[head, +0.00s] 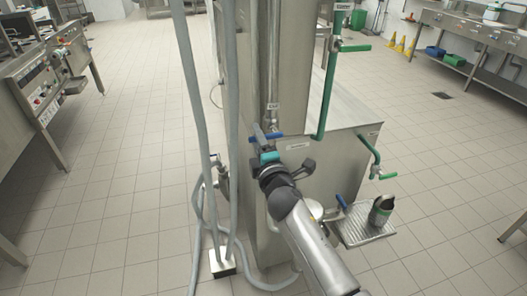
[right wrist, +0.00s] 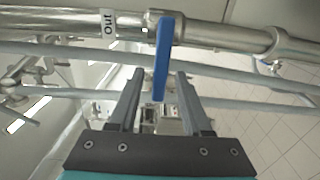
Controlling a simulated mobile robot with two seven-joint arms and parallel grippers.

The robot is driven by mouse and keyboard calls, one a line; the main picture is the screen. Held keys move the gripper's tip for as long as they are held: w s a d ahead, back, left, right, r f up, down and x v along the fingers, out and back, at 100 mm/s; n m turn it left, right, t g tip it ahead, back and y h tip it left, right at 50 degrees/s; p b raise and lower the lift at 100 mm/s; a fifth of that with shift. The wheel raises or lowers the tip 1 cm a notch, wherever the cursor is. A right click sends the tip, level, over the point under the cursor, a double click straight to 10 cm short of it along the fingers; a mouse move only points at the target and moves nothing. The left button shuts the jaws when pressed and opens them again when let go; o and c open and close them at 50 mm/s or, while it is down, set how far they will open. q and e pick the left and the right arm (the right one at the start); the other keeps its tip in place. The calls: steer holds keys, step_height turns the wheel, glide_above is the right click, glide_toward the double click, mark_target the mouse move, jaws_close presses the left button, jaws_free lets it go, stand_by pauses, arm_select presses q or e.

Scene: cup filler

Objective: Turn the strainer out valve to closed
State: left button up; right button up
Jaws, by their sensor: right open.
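A valve with a blue lever (right wrist: 163,55) sits on a metal pipe (right wrist: 215,36) in the right wrist view, beside a label reading "Out" (right wrist: 108,22). The lever stands across the pipe and reaches down between my fingers. My right gripper (right wrist: 160,95) is open, with a finger on each side of the lever and visible gaps. In the head view my right gripper (head: 264,142) is at the blue lever (head: 273,136) on the vertical pipe, partly hiding it. My left gripper is not in view.
Grey hoses (head: 230,120) hang left of the machine. Green-handled valves (head: 355,48) and a green pipe stand to the right. A black container (head: 381,210) stands on a metal drip tray (head: 356,238), near another blue handle (head: 341,201). Open tiled floor lies on both sides.

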steer(key=p+v, duration=0.2)
steer(key=v, duration=1.3)
steer(key=s+d+f+m+g+h+b, duration=0.1)
steer(key=s+d+f+m+g, duration=0.25)
steer(key=f, duration=0.85)
steer(key=s+d+f+m+g+h+b, duration=0.1)
steer(key=s+d+f+m+g+h, duration=0.2)
steer(key=f, duration=0.8)
steer(key=s+d+f+m+g+b, duration=0.1)
steer(key=s+d+f+m+g, duration=0.2)
steer(key=f, duration=0.9)
steer(key=s+d+f+m+g, duration=0.2)
steer(key=s+f, duration=0.4)
steer(key=s, duration=0.4)
steer(key=s+d+f+m+g+h+b, duration=0.1)
steer(key=s+d+f+m+g, duration=0.1)
steer(key=s+f, duration=0.4)
steer(key=s+d+f+m+g, duration=0.2)
steer(key=s+d+f+m, duration=0.2)
steer(key=s, duration=1.2)
steer(key=shift+d+f+m+g+h+b, duration=0.3)
steer(key=shift+f+m+g+b, duration=0.05)
steer(key=shift+f+m, duration=0.65)
